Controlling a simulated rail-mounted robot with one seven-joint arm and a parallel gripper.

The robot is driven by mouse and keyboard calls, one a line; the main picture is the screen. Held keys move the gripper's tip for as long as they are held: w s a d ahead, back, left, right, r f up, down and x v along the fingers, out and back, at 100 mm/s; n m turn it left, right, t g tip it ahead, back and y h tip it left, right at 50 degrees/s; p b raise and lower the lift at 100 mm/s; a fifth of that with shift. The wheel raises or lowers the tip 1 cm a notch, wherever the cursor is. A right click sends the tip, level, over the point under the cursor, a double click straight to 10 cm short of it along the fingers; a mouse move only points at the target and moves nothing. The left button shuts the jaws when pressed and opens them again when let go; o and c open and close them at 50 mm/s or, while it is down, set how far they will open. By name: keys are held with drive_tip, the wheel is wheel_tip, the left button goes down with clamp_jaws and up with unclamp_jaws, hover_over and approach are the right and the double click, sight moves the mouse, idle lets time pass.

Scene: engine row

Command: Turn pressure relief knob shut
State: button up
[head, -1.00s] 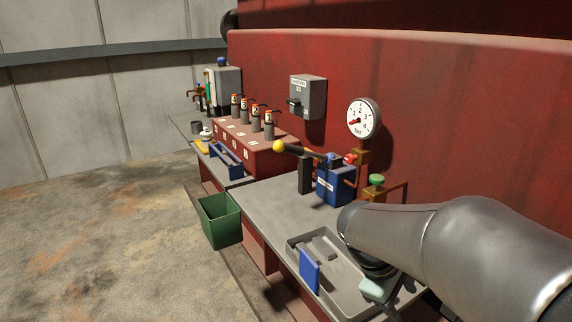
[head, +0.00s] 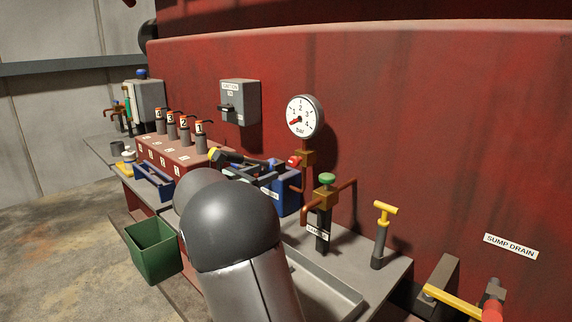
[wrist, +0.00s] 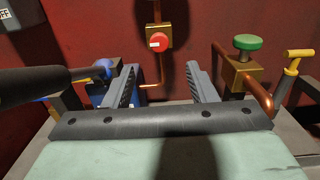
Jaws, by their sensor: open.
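A red knob (head: 294,161) sits on a brass fitting (head: 308,158) below the white pressure gauge (head: 305,116). In the wrist view the red knob (wrist: 159,41) faces me with a small white label, too small to read. My gripper (wrist: 164,76) is open and empty. Its fingers stand apart on either side of the knob in that view, with the knob beyond the tips and apparently untouched. In the head view my arm hides part of the bench, and my gripper is hard to make out near the blue pump box (head: 281,197).
The pump's dark lever (wrist: 40,88) reaches in close at the left of the wrist view. A green knob (head: 327,178) on a brass valve and a yellow T-handle (head: 385,210) stand to the right. A grey tray (head: 345,301) lies in front; a green bin (head: 153,250) hangs left.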

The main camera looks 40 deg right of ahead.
sight(293, 161)
drive_tip(key=d, duration=0.3)
drive_tip(key=w+d, duration=0.1)
drive_tip(key=d, duration=0.3)
drive_tip(key=w+d, duration=0.1)
drive_tip(key=d, duration=0.2)
drive_tip(key=shift+d, duration=0.35)
drive_tip(key=c, duration=1)
